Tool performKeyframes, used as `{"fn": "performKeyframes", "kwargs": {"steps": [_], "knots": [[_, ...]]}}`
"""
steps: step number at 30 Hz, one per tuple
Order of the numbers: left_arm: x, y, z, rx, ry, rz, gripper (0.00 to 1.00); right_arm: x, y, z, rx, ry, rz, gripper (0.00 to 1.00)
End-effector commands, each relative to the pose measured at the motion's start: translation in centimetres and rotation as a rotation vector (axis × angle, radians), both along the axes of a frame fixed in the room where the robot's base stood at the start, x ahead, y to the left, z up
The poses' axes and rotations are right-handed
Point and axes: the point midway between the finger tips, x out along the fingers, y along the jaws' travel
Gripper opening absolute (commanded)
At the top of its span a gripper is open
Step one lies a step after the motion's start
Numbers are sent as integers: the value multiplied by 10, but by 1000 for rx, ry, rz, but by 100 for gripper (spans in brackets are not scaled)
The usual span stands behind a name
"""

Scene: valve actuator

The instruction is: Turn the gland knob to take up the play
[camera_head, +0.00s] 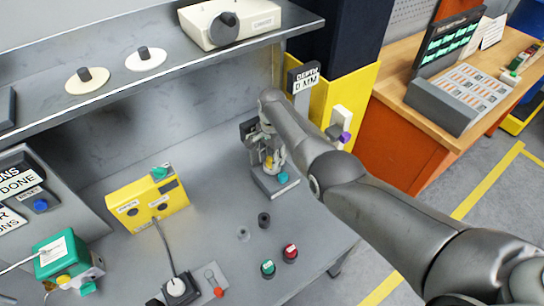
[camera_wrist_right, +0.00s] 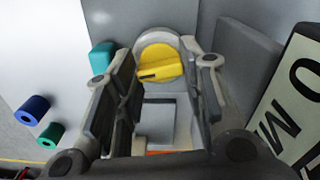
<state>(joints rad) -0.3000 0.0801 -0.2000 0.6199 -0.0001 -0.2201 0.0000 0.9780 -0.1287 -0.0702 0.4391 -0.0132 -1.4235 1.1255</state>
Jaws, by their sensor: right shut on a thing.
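A small valve fixture (camera_head: 263,186) stands on the grey bench in the head view, with a teal knob (camera_head: 283,178) at its front right. A yellow knob (camera_head: 268,163) shows in part there, between the fingers of my right gripper (camera_head: 273,156). In the right wrist view, the yellow knob (camera_wrist_right: 160,68) with a dark slot sits in a pale round collar. The teal knob (camera_wrist_right: 102,57) is outside the left finger. My left gripper is not in view.
A yellow box (camera_head: 147,204) with a cable and a green device (camera_head: 62,256) stand to the left.

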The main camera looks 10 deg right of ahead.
Motion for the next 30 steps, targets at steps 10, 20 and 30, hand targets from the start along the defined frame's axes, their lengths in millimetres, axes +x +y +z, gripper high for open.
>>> {"fn": "performKeyframes", "kwargs": {"steps": [10,20,30], "knots": [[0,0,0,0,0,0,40,2,0,2,-2,-8,-90,14],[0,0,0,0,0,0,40,3,-1,3,-2,-8,-97,14],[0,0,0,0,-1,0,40,1,0,1,-1,-4,-96,59]]}}
